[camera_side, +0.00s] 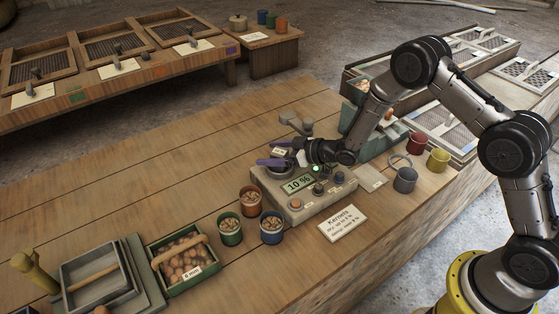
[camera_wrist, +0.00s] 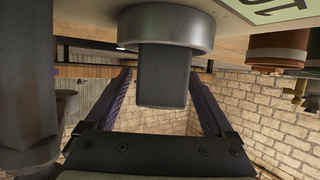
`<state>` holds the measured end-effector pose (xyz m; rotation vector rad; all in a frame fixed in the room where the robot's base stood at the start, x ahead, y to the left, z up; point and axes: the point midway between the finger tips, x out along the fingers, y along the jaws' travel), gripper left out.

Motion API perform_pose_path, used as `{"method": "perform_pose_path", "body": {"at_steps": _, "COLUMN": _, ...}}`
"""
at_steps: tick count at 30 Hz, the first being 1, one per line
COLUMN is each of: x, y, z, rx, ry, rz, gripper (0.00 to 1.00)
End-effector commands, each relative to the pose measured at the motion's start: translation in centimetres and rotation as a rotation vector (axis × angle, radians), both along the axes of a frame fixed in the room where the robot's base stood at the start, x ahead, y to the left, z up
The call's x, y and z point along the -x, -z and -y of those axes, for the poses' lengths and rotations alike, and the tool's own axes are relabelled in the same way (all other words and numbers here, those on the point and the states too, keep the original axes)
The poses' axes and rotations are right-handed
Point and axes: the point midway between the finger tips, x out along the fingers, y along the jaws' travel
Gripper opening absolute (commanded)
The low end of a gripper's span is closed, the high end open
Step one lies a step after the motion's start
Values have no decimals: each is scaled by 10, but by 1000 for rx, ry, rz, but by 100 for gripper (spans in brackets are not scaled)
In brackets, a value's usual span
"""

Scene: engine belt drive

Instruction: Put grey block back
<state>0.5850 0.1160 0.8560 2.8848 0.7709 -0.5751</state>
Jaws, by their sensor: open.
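The grey block (camera_wrist: 163,75) is a dark, square-edged piece in the wrist view, meeting a round metal rim (camera_wrist: 166,28) in the picture. My gripper (camera_wrist: 160,90) is open, with a purple finger on either side of the block and a visible gap on both sides. In the side view my gripper (camera_side: 269,153) is at the back left of the grey meter (camera_side: 318,195), whose display reads 10 % beside a lit green lamp. The block cannot be made out clearly there; my gripper and wrist hide part of that area.
Several small cups, among them a green one (camera_side: 230,228), stand left of the meter. A green nut box (camera_side: 184,262) lies farther left. A Kernels card (camera_side: 342,222) lies in front. The bench's left middle is clear.

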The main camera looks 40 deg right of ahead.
Motion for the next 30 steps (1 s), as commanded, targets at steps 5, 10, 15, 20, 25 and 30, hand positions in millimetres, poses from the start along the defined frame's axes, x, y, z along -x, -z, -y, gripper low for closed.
{"method": "perform_pose_path", "body": {"at_steps": 5, "x": -6, "y": 2, "z": -3, "rx": 0, "ry": 0, "rz": 1, "gripper": 88}}
{"method": "perform_pose_path", "body": {"at_steps": 10, "x": -5, "y": 2, "z": -3, "rx": 0, "ry": 0, "rz": 1, "gripper": 82}}
{"method": "perform_pose_path", "body": {"at_steps": 15, "x": -5, "y": 2, "z": -3, "rx": 0, "ry": 0, "rz": 1, "gripper": 52}}
{"method": "perform_pose_path", "body": {"at_steps": 20, "x": -5, "y": 2, "z": -3, "rx": 0, "ry": 0, "rz": 1, "gripper": 23}}
{"method": "perform_pose_path", "body": {"at_steps": 25, "x": -5, "y": 2, "z": -3, "rx": 0, "ry": 0, "rz": 0, "gripper": 0}}
{"method": "perform_pose_path", "body": {"at_steps": 30, "x": -5, "y": 1, "z": -3, "rx": 0, "ry": 1, "rz": 2, "gripper": 0}}
